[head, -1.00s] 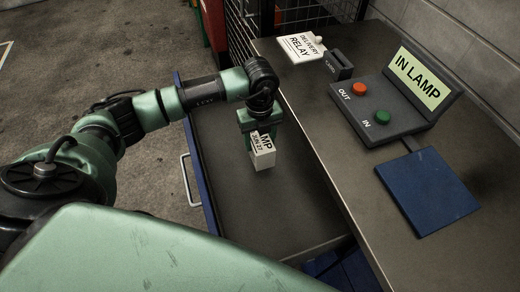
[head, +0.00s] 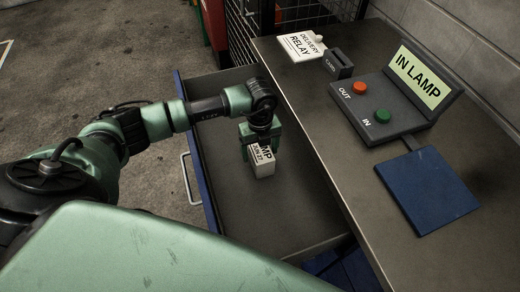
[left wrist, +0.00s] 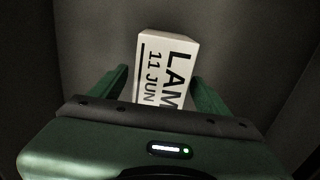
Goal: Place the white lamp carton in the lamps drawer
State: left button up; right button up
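The white lamp carton (head: 263,168) sits low inside the open drawer (head: 290,235), apparently on its floor, with its printed label facing up. The drawer's own label is not visible. My left gripper (head: 261,150) reaches down into the drawer around the carton. In the left wrist view, the carton (left wrist: 165,65) lies between the two green fingers (left wrist: 160,95). A narrow gap shows beside the left finger, and the right finger is very close to the carton. The fingers look open. My right gripper is out of view.
The grey worktop (head: 340,150) runs along the drawer's right side. It carries a button console (head: 385,110) with an "IN LAMP" sign (head: 420,78), a blue pad (head: 428,190) and a "DELIVERY RELAY" card (head: 302,45). The drawer floor around the carton is clear.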

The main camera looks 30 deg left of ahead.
pick_arm(q)
notch_tip(320, 180, up, 12)
jog(key=shift+r, duration=0.2)
dwell(0.5)
dwell(0.4)
